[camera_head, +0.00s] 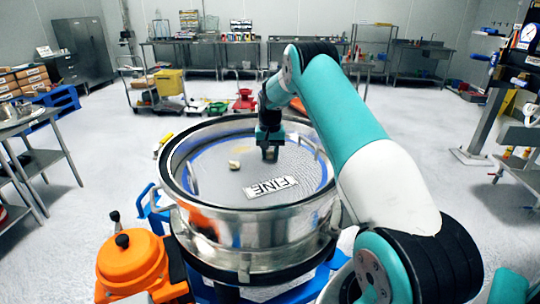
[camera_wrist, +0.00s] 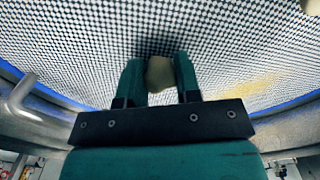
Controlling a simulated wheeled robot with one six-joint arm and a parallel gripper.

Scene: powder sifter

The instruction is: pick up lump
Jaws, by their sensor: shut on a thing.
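My gripper (camera_head: 270,154) is inside the round steel sifter (camera_head: 262,222), at the far right part of its mesh. In the wrist view my gripper (camera_wrist: 159,75) is shut on a beige lump (camera_wrist: 159,73), which sits between the two green fingers, close over the mesh screen (camera_wrist: 90,45). I cannot tell whether the held lump touches the mesh. In the head view the fingers hide the held lump. A second pale lump (camera_head: 234,164) lies on the mesh to the left of my gripper. Part of a lump (camera_wrist: 311,5) shows at the wrist view's top right corner.
A white "FINE" label (camera_head: 270,187) lies within the sifter's ring. The steel rim surrounds my gripper. A yellowish powder patch (camera_wrist: 250,88) is on the mesh. An orange unit (camera_head: 131,262) stands at the sifter's front left.

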